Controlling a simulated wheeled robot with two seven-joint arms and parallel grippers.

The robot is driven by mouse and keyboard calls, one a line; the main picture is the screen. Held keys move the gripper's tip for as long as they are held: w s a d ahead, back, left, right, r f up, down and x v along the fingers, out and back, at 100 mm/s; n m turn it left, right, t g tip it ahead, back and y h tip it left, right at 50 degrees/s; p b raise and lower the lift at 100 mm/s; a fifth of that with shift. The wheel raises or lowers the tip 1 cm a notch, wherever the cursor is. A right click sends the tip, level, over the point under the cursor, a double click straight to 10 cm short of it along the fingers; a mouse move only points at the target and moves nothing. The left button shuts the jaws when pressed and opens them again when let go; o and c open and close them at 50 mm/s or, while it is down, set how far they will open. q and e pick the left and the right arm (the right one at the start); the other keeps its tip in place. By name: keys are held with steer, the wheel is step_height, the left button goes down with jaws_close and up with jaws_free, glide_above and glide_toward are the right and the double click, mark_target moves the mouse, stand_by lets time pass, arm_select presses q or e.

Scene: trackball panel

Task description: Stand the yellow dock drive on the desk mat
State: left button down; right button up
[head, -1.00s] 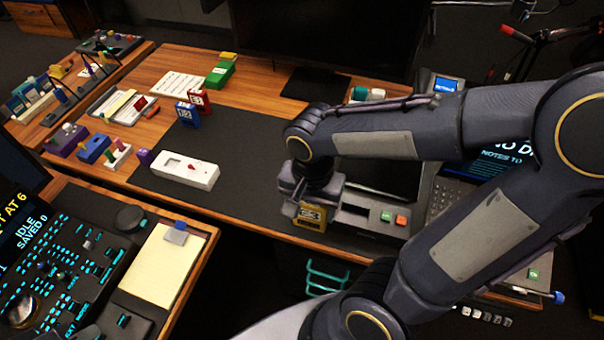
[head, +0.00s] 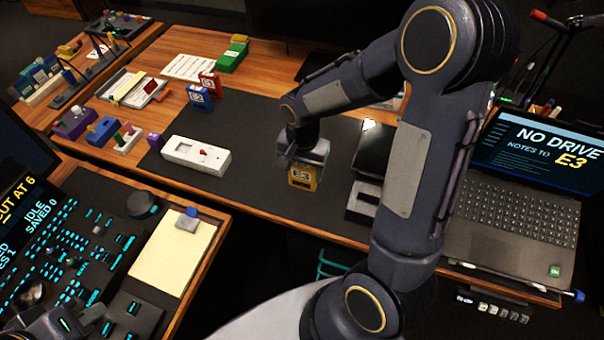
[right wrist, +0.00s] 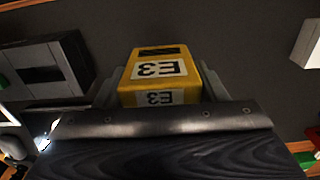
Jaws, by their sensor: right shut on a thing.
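The yellow dock drive (head: 302,178), labelled E3, is held upright in my right gripper (head: 303,160). The right gripper is shut on it from above; in the right wrist view the drive (right wrist: 158,72) sits between the fingers. The drive is over the front part of the dark desk mat (head: 262,135). I cannot tell whether its bottom touches the mat.
A white device (head: 196,155) lies left on the mat. Red and blue drives (head: 199,98) stand behind it. A grey dock (head: 362,200) is just right of the yellow drive. A laptop (head: 515,205) showing "NO DRIVE" stands at right. Mat between white device and drive is clear.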

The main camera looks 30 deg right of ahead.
mark_target(302, 176)
steer(key=shift+w+f, duration=0.2)
steer(key=shift+f, duration=0.05)
steer(key=shift+w+d+f, duration=0.1)
steer(key=shift+w+f, duration=0.05)
steer(key=shift+f, duration=0.75)
steer(key=shift+w+f, duration=0.1)
steer(key=shift+f, duration=0.8)
steer(key=shift+f+b, duration=0.2)
steer(key=shift+b, duration=0.1)
steer(key=o, duration=1)
steer(key=shift+o, duration=0.2)
steer(key=shift+r, duration=0.15)
